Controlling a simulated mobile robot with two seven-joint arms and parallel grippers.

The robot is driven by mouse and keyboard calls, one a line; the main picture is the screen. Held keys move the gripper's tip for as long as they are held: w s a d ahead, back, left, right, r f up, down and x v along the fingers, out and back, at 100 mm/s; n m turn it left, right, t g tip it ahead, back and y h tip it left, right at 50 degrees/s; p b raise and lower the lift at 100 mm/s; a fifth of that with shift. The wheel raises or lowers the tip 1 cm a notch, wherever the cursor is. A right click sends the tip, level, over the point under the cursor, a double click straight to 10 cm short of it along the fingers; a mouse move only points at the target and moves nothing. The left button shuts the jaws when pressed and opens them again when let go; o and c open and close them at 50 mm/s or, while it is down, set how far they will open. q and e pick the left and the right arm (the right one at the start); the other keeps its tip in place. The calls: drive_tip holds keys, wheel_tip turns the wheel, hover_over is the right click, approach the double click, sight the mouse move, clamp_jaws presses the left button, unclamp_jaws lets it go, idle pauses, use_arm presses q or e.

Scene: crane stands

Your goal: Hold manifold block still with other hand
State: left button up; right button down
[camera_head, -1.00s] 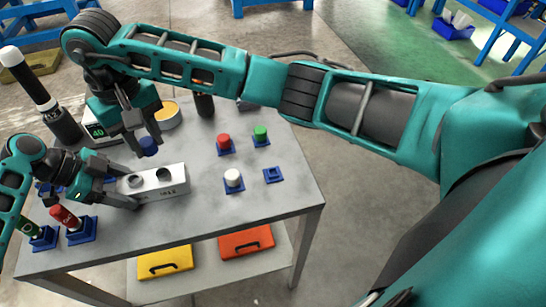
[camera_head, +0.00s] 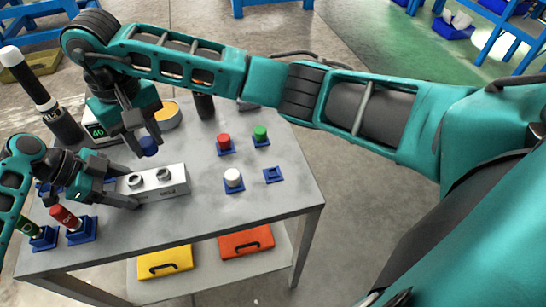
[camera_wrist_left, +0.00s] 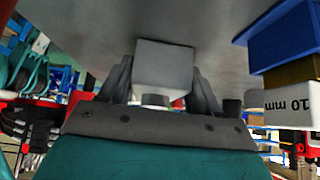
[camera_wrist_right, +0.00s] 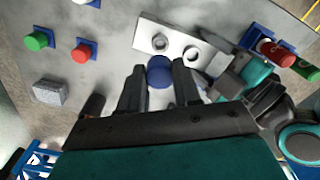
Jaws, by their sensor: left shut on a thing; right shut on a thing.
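The manifold block (camera_head: 180,180) is a pale grey bar with two round ports on top, lying on the grey table. My left gripper (camera_head: 122,188) is shut on its left end; the left wrist view shows the block's end (camera_wrist_left: 165,62) between the fingers. My right gripper (camera_head: 146,140) is shut on a blue cap (camera_head: 148,146) and holds it just above and behind the block. In the right wrist view the blue cap (camera_wrist_right: 160,72) sits between the fingers, close to the block's edge (camera_wrist_right: 140,32). Any gap between cap and block is hard to judge.
Red (camera_head: 224,140), green (camera_head: 260,131) and white (camera_head: 233,176) caps stand on blue holders; a blue holder (camera_head: 273,175) is empty. Red-topped (camera_head: 64,216) and green-topped (camera_head: 32,230) pieces stand in blue stands at left. Bare tabletop (camera_head: 270,205) lies at front right.

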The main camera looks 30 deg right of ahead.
sight(153, 155)
idle(0.3)
drive_tip(key=shift+f, duration=2.4)
drive_tip(key=shift+f, duration=0.85)
drive_tip(key=m, duration=0.4)
drive_tip(key=shift+m, duration=0.6)
drive_tip(key=m, duration=0.3)
drive_tip(key=shift+m, duration=1.1)
